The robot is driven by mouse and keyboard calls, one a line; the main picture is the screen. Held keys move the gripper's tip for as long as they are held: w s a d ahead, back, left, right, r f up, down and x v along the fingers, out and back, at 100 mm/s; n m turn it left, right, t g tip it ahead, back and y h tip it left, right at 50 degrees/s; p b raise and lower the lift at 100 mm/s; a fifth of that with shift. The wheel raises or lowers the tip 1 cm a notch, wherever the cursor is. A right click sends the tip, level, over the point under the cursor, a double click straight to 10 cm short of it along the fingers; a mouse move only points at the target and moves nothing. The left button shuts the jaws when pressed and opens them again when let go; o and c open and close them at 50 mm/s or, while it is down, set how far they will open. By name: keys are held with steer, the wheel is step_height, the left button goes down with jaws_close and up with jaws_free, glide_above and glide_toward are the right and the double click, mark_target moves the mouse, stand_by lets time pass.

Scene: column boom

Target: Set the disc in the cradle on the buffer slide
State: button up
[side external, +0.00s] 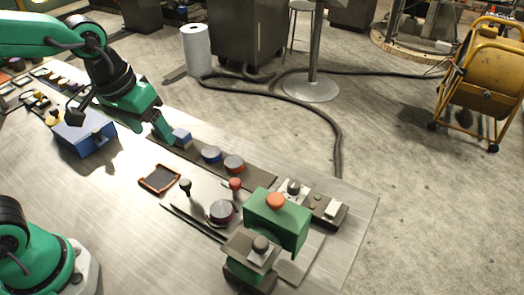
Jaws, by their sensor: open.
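My gripper (165,126) hangs over the far side of the table, its jaws open, just left of a small blue and pale block (181,138). I cannot tell whether it touches the block. The block stands on a long dark strip (262,178), which may be the buffer slide. A dark purple disc (221,211) sits nearer, apart from the gripper, beside thin dark rails (192,222). I cannot tell which part is the cradle.
A green machine (278,220) with an orange-red knob stands at the table's right end. An orange-rimmed tray (160,178) and small upright knobs (185,187) stand mid-table. A blue box (84,138) is at the left. The bare table (100,205) is clear near the front left.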

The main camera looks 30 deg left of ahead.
steer(key=s+a+r+m+t, duration=0.1)
steer(key=s+a+r+t, duration=0.1)
steer(key=s+a, duration=0.4)
steer(key=shift+s+a+t+y, duration=0.3)
steer(key=shift+s+a+y, duration=0.1)
steer(key=shift+a, duration=0.25)
steer(key=shift+r, duration=0.1)
stand_by(0.6)
